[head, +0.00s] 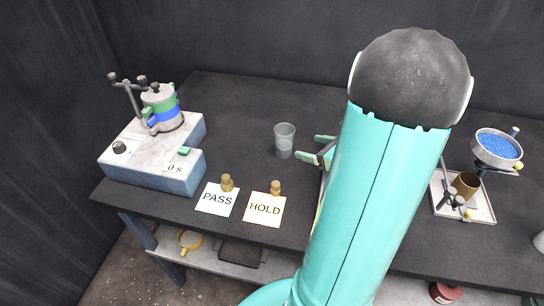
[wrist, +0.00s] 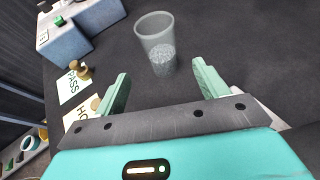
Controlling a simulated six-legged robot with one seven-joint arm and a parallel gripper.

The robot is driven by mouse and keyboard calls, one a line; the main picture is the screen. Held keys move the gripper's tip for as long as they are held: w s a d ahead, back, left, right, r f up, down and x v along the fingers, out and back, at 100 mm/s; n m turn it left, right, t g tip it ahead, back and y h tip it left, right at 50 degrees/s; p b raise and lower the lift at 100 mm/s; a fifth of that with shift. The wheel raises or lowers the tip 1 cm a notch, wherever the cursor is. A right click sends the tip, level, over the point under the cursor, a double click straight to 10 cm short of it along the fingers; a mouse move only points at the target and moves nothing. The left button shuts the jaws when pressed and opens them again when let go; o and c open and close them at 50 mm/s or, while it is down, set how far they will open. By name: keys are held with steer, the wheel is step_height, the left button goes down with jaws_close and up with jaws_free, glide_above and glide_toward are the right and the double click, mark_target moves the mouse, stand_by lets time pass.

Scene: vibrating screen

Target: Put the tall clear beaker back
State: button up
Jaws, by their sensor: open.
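The tall clear beaker (head: 284,141) stands upright on the dark bench top, right of the vibrating machine and behind the HOLD card. In the wrist view the beaker (wrist: 157,44) is ahead of my gripper (wrist: 161,82), roughly between the lines of its two fingers but beyond their tips. Its lower part looks greyish and speckled. My gripper (head: 318,147) is open and empty, just right of the beaker in the head view. My arm hides part of the bench behind it.
The vibrating machine (head: 152,155) with its sieve stack stands at left. At right, a funnel of blue grains (head: 497,147) stands over a tray with a brass cup (head: 466,185). The bench behind the beaker is clear.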

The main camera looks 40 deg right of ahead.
steer(key=w+a+r+n+g+y, duration=0.1)
steer(key=a+r+n+g+y, duration=0.15)
steer(key=a+n, duration=0.7)
steer(key=w+a+r+n+g+y, duration=0.15)
steer(key=a+r+n+g, duration=0.35)
steer(key=a, duration=0.7)
steer(key=s+a+r+n+h, duration=0.3)
steer(key=s+a+n, duration=0.1)
steer(key=n, duration=0.6)
steer(key=s+a+r+n+h, duration=0.2)
steer(key=s+a+r+n, duration=0.1)
steer(key=a+n, duration=0.4)
steer(key=s+n, duration=0.1)
steer(key=n, duration=0.2)
steer(key=shift+s+r+h, duration=0.15)
steer(key=shift+r+h, duration=0.2)
steer(key=shift+h, duration=0.05)
